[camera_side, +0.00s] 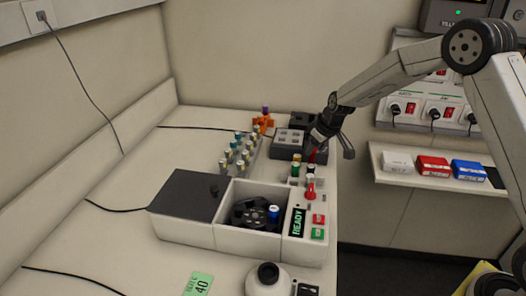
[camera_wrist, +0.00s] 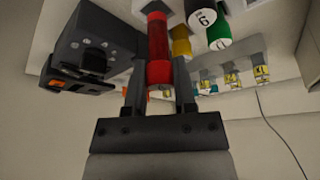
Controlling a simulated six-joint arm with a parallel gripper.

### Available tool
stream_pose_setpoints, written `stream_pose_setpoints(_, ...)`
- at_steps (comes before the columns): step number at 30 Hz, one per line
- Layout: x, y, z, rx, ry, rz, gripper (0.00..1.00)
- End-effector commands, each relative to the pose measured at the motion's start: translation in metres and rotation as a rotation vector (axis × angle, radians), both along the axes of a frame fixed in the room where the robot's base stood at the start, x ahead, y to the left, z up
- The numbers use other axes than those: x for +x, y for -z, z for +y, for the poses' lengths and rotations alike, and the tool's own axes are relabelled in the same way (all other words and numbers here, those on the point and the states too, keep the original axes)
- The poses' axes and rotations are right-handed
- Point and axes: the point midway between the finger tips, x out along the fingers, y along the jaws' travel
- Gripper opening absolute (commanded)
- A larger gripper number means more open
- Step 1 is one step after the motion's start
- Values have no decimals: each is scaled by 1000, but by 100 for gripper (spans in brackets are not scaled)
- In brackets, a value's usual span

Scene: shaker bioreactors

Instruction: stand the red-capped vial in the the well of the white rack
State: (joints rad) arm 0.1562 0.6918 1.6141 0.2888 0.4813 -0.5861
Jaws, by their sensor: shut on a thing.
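The red-capped vial (camera_wrist: 158,45) is between the two fingers of my gripper (camera_wrist: 158,95) in the wrist view, gripped near its red cap. In the side view my gripper (camera_side: 317,145) is above the right edge of the bench, with the red of the vial (camera_side: 312,156) showing just below it. The white rack (camera_side: 318,182) appears low beneath it, with a green-capped vial (camera_side: 295,169) and a black-capped vial (camera_side: 311,168) close by. The vial's lower end and the rack's empty well are not clear.
A grey block (camera_side: 287,139) stands beside my gripper. A rack of several vials (camera_side: 239,152) is to the left.

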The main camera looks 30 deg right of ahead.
Motion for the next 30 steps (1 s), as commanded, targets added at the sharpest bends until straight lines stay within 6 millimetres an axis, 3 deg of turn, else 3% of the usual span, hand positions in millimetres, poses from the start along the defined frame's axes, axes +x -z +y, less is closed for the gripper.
stream_pose_setpoints(30, 0, 11, 0, 0, 0, 0, 0)
